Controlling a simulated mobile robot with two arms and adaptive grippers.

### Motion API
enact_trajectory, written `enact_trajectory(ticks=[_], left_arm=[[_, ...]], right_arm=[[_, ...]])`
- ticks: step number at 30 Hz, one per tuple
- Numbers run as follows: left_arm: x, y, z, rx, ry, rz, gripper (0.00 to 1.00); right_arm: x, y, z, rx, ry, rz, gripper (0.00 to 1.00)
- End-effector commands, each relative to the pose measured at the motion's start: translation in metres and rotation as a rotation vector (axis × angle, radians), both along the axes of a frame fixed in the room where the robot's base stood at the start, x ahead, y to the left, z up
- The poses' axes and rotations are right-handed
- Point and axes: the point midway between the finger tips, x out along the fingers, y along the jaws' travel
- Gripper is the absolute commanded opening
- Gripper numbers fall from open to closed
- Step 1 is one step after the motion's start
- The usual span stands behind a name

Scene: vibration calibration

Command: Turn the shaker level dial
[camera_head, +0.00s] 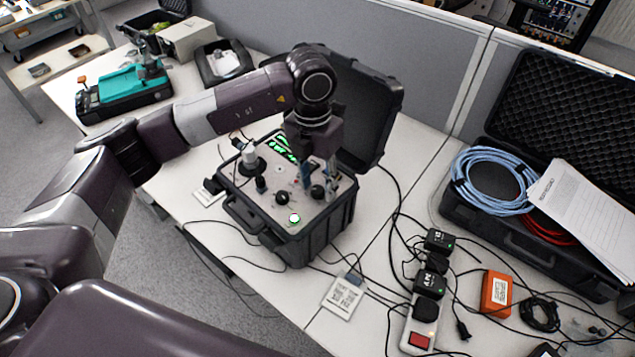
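The shaker unit is an open black case (310,238) on the white table, with a grey control panel (240,180). The panel carries a lit green display (279,148), a silver cylinder on a black mount (249,157), a black dial (282,198) and a round green-lit button (294,218). Another black knob (317,192) sits just below my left gripper (316,180). That gripper points down over the panel's right part, close to this knob. I cannot tell whether it touches the knob or how far its fingers are apart. My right gripper is out of view.
The case's raised lid (370,115) stands behind my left arm. At right are a power strip (420,325), an orange box (496,293) and an open case with blue cable (490,180). Cables cross the table. A teal device (122,88) stands at the far left.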

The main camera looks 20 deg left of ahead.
Motion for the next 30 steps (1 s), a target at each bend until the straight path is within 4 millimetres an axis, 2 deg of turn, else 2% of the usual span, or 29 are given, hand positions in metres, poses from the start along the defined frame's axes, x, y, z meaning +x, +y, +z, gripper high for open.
enact_trajectory(ticks=[7,11,24,30], left_arm=[[-0.001,0.000,0.000,0.001,0.003,-0.001,0.38],[0.000,0.000,0.010,0.000,0.000,-0.001,0.38],[0.001,0.005,0.096,0.000,-0.001,0.000,0.38],[0.001,0.006,0.116,0.000,0.001,0.000,0.38]], right_arm=[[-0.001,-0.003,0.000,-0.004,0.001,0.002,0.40],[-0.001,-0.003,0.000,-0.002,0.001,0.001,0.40],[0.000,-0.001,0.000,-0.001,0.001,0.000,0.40],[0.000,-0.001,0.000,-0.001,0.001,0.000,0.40]])
